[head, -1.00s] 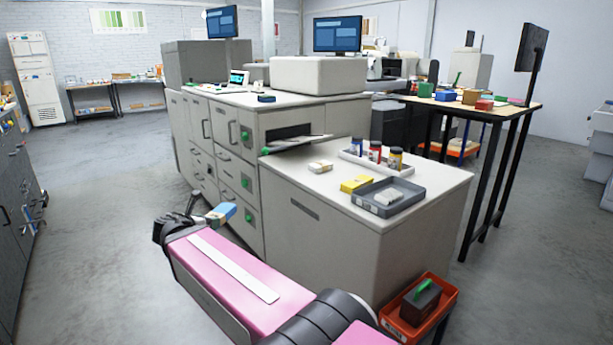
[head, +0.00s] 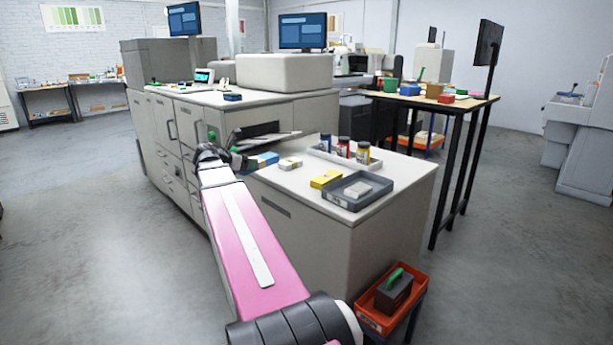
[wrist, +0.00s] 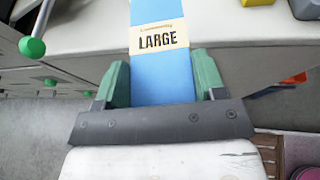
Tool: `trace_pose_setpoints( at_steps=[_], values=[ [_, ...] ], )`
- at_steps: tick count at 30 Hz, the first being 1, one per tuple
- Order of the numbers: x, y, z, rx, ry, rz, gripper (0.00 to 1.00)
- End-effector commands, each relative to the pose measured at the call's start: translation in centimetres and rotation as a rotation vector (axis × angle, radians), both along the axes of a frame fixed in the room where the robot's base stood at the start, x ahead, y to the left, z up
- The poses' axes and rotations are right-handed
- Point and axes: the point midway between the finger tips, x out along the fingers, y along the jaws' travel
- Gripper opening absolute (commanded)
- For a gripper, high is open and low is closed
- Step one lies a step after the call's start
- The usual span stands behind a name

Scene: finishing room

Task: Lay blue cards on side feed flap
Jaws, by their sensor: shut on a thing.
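The blue cards (head: 266,159), a long pack with a pale band reading LARGE (wrist: 163,39), are held in my gripper (wrist: 164,80), one green finger on each side. In the head view my gripper (head: 238,160) is beside the left edge of the low side counter, with the cards pointing right over or by that edge. The side feed flap (head: 277,142) juts from the dark slot in the printer's side, just behind the cards. My arm partly hides the gripper. I cannot tell whether the cards touch the counter.
The low counter (head: 290,185) bears a white pack (head: 290,163), yellow pack (head: 326,179), grey tray (head: 357,190) and a tray of bottles (head: 344,149). A green knob (wrist: 33,49) on a rod is left of my gripper. A red bin (head: 391,298) stands front right.

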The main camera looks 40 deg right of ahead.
Motion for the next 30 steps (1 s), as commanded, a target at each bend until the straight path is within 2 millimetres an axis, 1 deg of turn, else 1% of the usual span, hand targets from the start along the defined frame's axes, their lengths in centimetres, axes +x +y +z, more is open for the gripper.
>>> trace_pose_setpoints(
  at_steps=[1,3,6,9,12,14,16,24,27,30],
  values=[
    [0.0,-1.8,0.9,-0.001,-0.002,-0.024,0.32],
    [-0.4,-3.5,1.7,0.0,-0.001,-0.049,0.32],
    [-0.8,-5.4,2.7,0.001,-0.002,-0.077,0.32],
    [-1.2,-6.5,3.2,0.002,0.001,-0.093,0.32],
    [-1.4,-7.4,3.2,0.002,0.001,-0.101,0.32],
    [-1.5,-8.1,2.9,0.002,0.001,-0.102,0.32],
    [-1.7,-9.2,2.2,0.003,0.002,-0.104,0.32],
    [-2.5,-14.6,-1.1,0.003,0.002,-0.104,0.32],
    [-2.7,-16.3,-2.1,0.003,0.002,-0.103,0.32],
    [-2.9,-17.6,-3.0,0.003,0.001,-0.101,0.32]
  ],
)
